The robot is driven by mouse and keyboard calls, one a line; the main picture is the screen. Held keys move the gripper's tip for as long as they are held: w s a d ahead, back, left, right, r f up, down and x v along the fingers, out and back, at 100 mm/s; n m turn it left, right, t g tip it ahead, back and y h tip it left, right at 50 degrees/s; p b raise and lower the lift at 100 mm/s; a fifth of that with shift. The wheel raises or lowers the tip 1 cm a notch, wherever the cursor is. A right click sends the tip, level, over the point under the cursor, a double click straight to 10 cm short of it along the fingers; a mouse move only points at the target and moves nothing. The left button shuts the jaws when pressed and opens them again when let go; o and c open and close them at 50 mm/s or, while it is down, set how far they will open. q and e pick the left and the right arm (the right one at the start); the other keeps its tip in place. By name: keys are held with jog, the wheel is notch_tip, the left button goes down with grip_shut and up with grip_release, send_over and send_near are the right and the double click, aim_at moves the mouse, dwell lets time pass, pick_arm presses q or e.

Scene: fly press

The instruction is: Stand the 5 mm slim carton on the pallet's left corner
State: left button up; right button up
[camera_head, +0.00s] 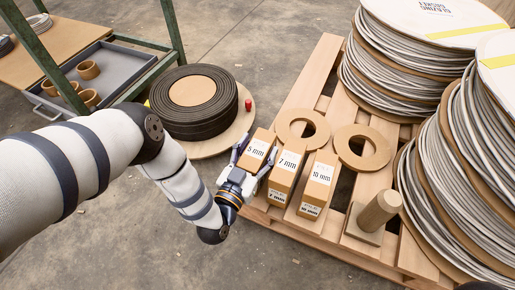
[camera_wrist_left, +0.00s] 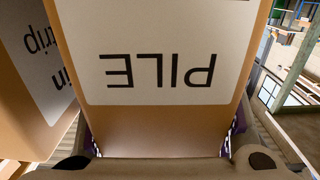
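The 5 mm slim carton (camera_head: 257,148) is a tan box with a white label, at the left end of a row of cartons at the pallet's (camera_head: 318,72) near-left corner. My left gripper (camera_head: 249,158) has one finger on each side of it. In the left wrist view the carton (camera_wrist_left: 155,125) fills the middle, and both purple-padded fingers (camera_wrist_left: 160,138) lie against its sides. Its lower end is hidden behind the gripper, so I cannot tell whether it rests on the pallet. My right gripper is not in view.
The 7 mm carton (camera_head: 287,168) stands close on the right, then the 10 mm carton (camera_head: 320,182). Two cardboard rings (camera_head: 362,147), a wooden peg (camera_head: 380,210) and large coil stacks (camera_head: 400,75) occupy the pallet. A black coil (camera_head: 194,115) lies on a round board to the left.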

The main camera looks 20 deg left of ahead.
pick_arm(q)
jog(key=shift+r, duration=0.25)
jog(key=s+p, duration=0.4)
jog(key=s, duration=0.8)
jog(key=shift+a, duration=0.2)
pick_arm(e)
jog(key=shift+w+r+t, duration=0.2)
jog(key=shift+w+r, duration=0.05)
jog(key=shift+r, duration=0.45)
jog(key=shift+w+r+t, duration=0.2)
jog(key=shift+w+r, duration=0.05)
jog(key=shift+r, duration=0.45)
pick_arm(q)
jog(key=shift+f, duration=0.1)
